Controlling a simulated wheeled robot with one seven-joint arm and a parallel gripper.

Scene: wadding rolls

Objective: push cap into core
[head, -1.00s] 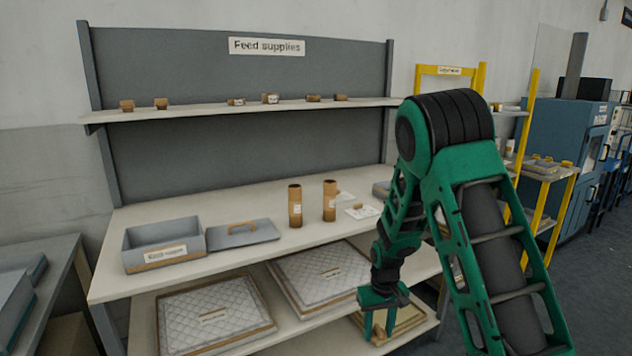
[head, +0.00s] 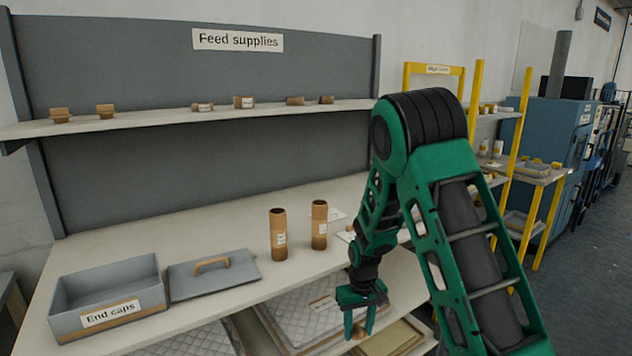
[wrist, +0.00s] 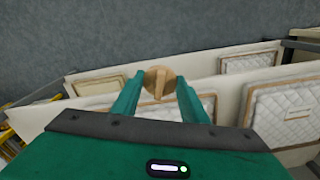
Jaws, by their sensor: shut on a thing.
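Two brown cardboard cores (head: 278,240) and (head: 319,228) stand upright side by side on the bench, each with a white label. Their top ends look open. My gripper (head: 360,318) hangs in front of the bench's front edge, to the right of the cores and lower than them, pointing down. In the wrist view its two green fingers are shut on a round tan cap (wrist: 150,76) with a raised grip bar.
An open grey "End caps" box (head: 107,300) and a lid with a handle (head: 213,276) lie left of the cores. Several small brown pieces sit on the upper shelf (head: 270,107). Quilted packs (head: 295,313) lie on the shelf below.

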